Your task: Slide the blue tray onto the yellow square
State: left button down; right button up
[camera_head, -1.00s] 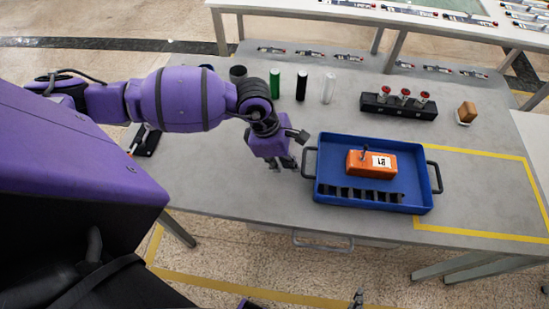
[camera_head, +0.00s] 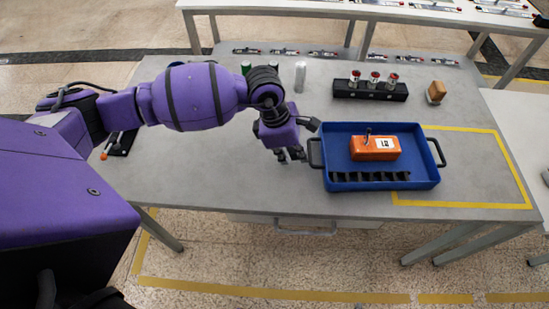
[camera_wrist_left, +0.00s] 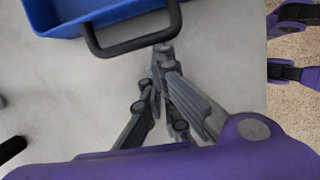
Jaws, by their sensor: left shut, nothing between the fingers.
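The blue tray (camera_head: 340,184) lies on the grey table with an orange box (camera_head: 374,148) and a black slotted strip inside. Its right part overlaps the left part of the yellow square (camera_head: 461,203), a taped outline on the table. My left gripper (camera_head: 291,157) is shut and empty, just left of the tray's left handle. In the left wrist view the shut fingertips (camera_wrist_left: 165,55) are close to the black handle (camera_wrist_left: 138,44); I cannot tell whether they touch it. My right gripper is not clearly in view in the head view; purple parts show at the wrist view's right edge.
A black block with several red-topped knobs (camera_head: 370,90) and a brown block (camera_head: 436,92) stand behind the tray. A silver cylinder (camera_head: 300,75) and a green one (camera_head: 246,68) stand behind my left arm. The table right of the tray, inside the tape, is clear.

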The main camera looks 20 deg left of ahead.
aim_at(382, 164)
pick_arm(q)
jog(key=w+d, duration=0.1)
jog(key=d, duration=0.2)
jog(key=w+d, duration=0.2)
jog(key=d, duration=0.1)
jog(key=w+d+b, duration=0.1)
jog(key=d, duration=0.2)
jog(key=shift+w+d+f, duration=0.1)
jog(key=shift+w+d, duration=0.05)
jog(key=shift+d, duration=0.25)
jog(key=w+d, duration=0.1)
jog(key=d, duration=0.3)
jog(key=w+d+b, duration=0.1)
jog(key=d, duration=0.3)
jog(key=w+d+b, duration=0.1)
jog(key=w+d, duration=0.1)
jog(key=d, duration=0.2)
jog(key=shift+d, duration=0.1)
jog(key=shift+w+d, duration=0.1)
jog(key=shift+d, duration=0.25)
pick_arm(e)
jog(key=f, duration=0.2)
jog(key=a+f, duration=0.1)
jog(key=shift+s+a+f+g, duration=0.1)
jog(key=shift+f+g, duration=0.2)
jog(key=shift+f, duration=0.05)
pick_arm(q)
jog(key=shift+a, duration=0.1)
